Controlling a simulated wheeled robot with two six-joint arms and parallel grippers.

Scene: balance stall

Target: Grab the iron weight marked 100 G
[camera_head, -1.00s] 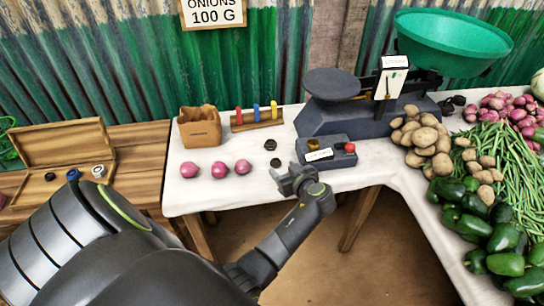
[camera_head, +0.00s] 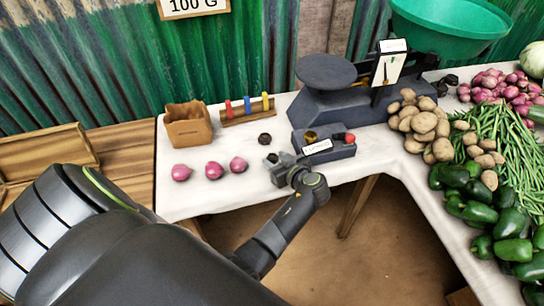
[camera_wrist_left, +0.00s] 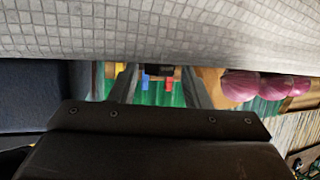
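Two small dark iron weights are on the white cloth of the stall table; no marking on either is legible. One weight (camera_head: 264,139) stands clear, behind my left gripper. The other weight (camera_head: 272,157) is right at the tips of my left gripper (camera_head: 280,168), partly hidden by it. In the left wrist view my left gripper's fingers (camera_wrist_left: 158,88) are spread apart, with a dark weight (camera_wrist_left: 160,70) showing in the gap ahead, not visibly gripped. My right gripper is out of view.
A dark block with a brass piece and red knob (camera_head: 328,148) stands close right of the gripper, before the scale (camera_head: 345,108). Three onions (camera_head: 213,170) lie to the left. A brown box (camera_head: 188,124) and peg rack (camera_head: 248,111) stand behind; potatoes (camera_head: 422,125) lie right.

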